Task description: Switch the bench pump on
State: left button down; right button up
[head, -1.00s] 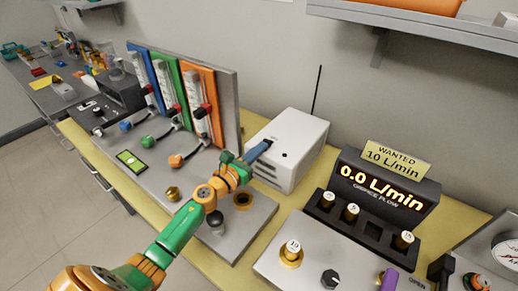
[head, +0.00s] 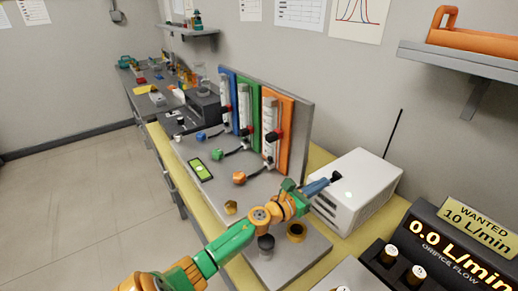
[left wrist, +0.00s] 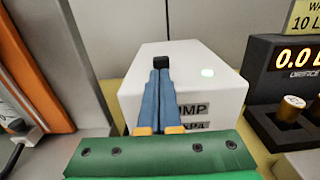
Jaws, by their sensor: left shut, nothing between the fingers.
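The bench pump is a white box (head: 368,185) with vent slots, right of the flowmeter panel; it also fills the middle of the left wrist view (left wrist: 135,78), partly lettered "PUMP". A black switch (head: 337,177) stands on its top, also seen in the left wrist view (left wrist: 161,62). My right gripper is out of view.
A panel with blue, green and orange flowmeters (head: 278,135) stands left of the pump. A black display (head: 440,245) reading 0.0 L/min is to the right, under a yellow "WANTED 10 L/min" sign (head: 479,222). A thin black antenna (head: 394,132) rises behind the pump.

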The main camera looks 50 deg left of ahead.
pick_arm(q)
jog(key=s+a+b, duration=0.2)
jog(key=s+b, duration=0.2)
jog(key=s, duration=1.6)
jog(key=shift+s+a+r, duration=0.25)
jog(key=shift+s+a, duration=0.1)
jog(key=shift+a, duration=0.05)
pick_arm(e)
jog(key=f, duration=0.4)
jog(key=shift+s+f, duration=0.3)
pick_arm(q)
jog(key=shift+f, duration=0.1)
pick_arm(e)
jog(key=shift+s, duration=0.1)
